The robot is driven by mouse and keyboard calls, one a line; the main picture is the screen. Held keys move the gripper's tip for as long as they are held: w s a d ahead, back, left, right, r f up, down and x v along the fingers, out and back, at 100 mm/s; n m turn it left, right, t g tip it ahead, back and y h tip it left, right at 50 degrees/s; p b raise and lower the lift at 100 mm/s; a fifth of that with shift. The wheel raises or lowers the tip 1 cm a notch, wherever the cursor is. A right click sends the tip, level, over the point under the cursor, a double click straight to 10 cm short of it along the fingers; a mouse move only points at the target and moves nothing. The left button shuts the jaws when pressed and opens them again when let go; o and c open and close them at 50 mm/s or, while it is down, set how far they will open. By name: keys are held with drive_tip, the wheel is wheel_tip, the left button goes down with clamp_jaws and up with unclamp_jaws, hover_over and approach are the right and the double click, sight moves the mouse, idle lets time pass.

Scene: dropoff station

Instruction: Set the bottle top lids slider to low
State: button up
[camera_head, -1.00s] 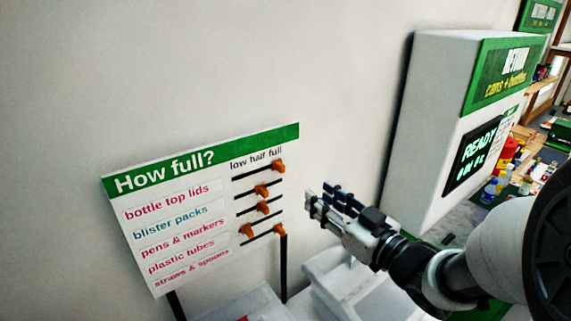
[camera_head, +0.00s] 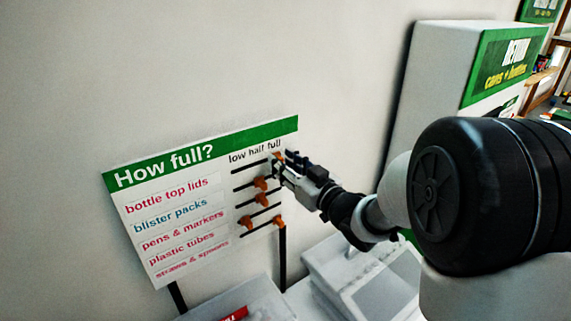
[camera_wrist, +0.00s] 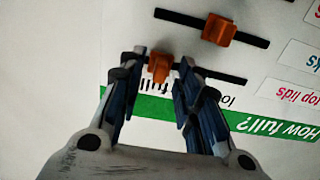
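The "How full?" board (camera_head: 150,206) stands against the wall, with rows of sliders on its right side. The top slider, in line with the bottle top lids row, has an orange knob (camera_wrist: 160,69) at the full end of its black track (camera_wrist: 225,79). My gripper (camera_head: 281,164) is at this knob and hides most of it in the head view. In the wrist view, upside down, my gripper (camera_wrist: 160,66) has its two fingers apart, one on each side of the knob, with small gaps seeming to show. Contact cannot be told.
The second slider's orange knob (camera_wrist: 219,29) lies close by on the neighbouring track. Other orange knobs (camera_head: 262,199) sit lower on the board. A white return machine (camera_head: 450,65) stands to the right. Pale bins (camera_head: 335,263) stand below. The wall left of the board is clear.

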drive_tip(key=shift+c, duration=0.2)
clamp_jaws()
idle(0.5)
